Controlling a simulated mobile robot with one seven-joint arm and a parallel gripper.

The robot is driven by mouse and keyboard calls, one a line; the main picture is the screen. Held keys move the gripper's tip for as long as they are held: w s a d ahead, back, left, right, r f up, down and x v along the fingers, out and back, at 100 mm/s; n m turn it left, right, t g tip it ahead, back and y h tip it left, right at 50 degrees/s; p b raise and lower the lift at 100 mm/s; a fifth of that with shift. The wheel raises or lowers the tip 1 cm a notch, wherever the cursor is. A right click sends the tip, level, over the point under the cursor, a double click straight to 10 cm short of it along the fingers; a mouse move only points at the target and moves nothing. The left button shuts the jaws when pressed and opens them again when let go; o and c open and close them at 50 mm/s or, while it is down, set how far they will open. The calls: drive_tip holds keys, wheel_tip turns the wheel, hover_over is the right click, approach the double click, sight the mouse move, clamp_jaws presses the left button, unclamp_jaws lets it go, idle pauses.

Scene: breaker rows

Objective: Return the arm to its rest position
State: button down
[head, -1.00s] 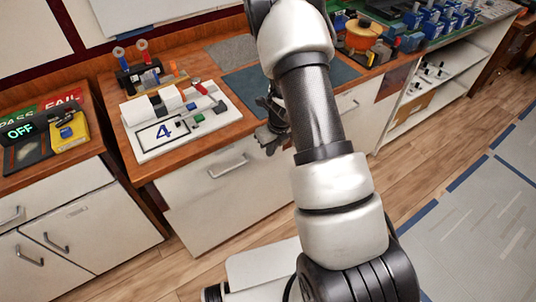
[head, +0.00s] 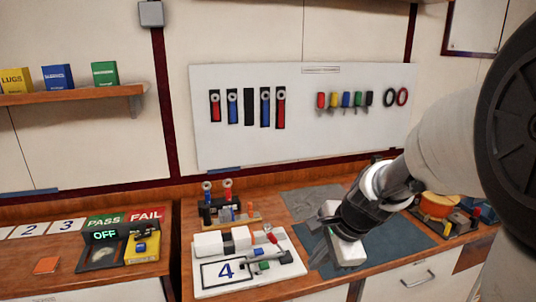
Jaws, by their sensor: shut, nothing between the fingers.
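My arm reaches in from the right edge of the head view. Its wrist and my gripper (head: 322,254) hang over the worktop, just right of the white board marked 4 (head: 226,285). The gripper is shut and empty. Its fingers are small and dark against the mat, partly covered by the wrist. The arm is bent and raised, with a large dark joint close to the camera.
The board carries white blocks and small coloured parts. A blue-grey mat (head: 385,240) lies under the wrist. A orange spool (head: 437,205) stands to the right. A PASS/FAIL station (head: 120,240) is at left. A tool panel (head: 300,150) hangs behind.

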drive_tip(key=s+d+r+n+h+p, duration=0.1)
drive_tip(key=s+r+n, duration=0.5)
drive_tip(key=s+n, duration=0.2)
drive_tip(key=s+d+r+n+t+h+p, duration=0.1)
drive_tip(key=s+r+n+h, duration=0.1)
drive_tip(key=s+r+n, duration=0.5)
drive_tip(key=s+n, duration=0.1)
drive_tip(key=s, duration=0.2)
drive_tip(key=shift+d+t, duration=0.3)
drive_tip(key=shift+d, duration=0.1)
